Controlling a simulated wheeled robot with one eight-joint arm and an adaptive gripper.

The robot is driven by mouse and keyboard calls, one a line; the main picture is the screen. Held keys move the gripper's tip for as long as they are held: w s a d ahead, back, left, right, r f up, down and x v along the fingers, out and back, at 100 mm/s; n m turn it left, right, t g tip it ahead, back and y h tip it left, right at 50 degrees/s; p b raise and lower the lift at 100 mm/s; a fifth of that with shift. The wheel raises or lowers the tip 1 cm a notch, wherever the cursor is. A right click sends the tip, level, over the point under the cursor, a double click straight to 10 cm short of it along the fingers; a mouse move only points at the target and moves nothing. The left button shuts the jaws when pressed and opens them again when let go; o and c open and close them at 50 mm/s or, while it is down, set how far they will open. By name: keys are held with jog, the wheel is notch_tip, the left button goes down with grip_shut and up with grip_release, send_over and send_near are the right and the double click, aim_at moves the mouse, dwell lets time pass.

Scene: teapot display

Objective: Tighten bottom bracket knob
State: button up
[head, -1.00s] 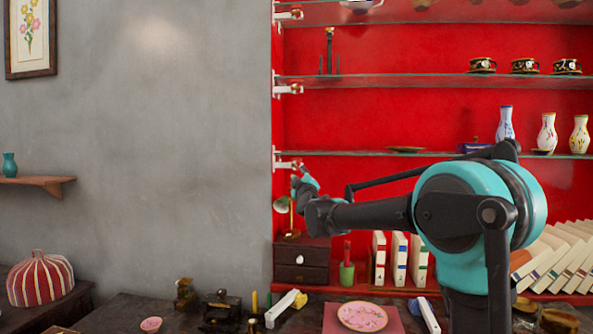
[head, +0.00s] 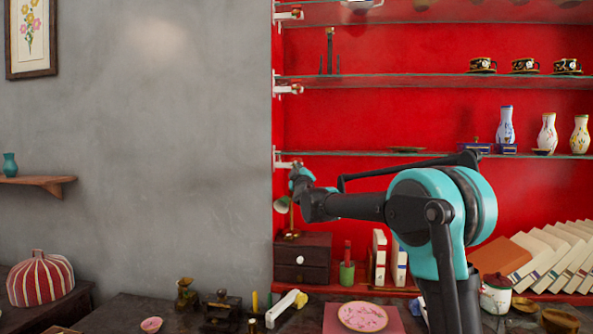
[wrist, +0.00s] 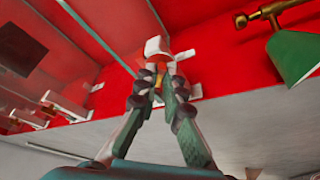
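The bottom bracket (head: 285,163) is a white clamp at the left end of the lowest glass shelf in the head view. Two similar brackets, the middle one (head: 288,89) and the top one (head: 288,14), sit above it. In the wrist view the white bracket end (wrist: 156,46) shows just beyond my fingertips. My gripper (wrist: 161,76) has its fingers drawn close together around a small orange-red part there, which I take as the knob; the fingertips hide most of it. In the head view my gripper (head: 298,174) is just below the bottom bracket, small and partly hidden.
A brass lamp with a green shade (wrist: 296,58) stands close on the right in the wrist view; it also shows below my gripper in the head view (head: 283,204). A dark drawer box (head: 302,258) is beneath. Vases (head: 505,124) stand on the lowest glass shelf.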

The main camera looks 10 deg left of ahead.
jog(key=shift+a+m+t, duration=0.1)
jog(key=shift+m+t, duration=0.2)
jog(key=shift+m, duration=0.2)
grip_shut()
jog(key=m+g+h, duration=0.1)
jog(key=m+h, duration=0.3)
jog(key=m, duration=0.7)
jog(key=a+m+g+h, duration=0.1)
jog(key=m+h, duration=0.3)
jog(key=m, duration=0.7)
jog(key=m+g+h, duration=0.1)
jog(key=m+h, duration=0.3)
jog(key=m, duration=0.8)
jog(key=shift+a+r+g+h, duration=0.25)
jog(key=shift+g+h, duration=0.15)
jog(key=shift+m, duration=0.3)
jog(key=o, duration=0.6)
grip_release()
jog(key=v, duration=1.2)
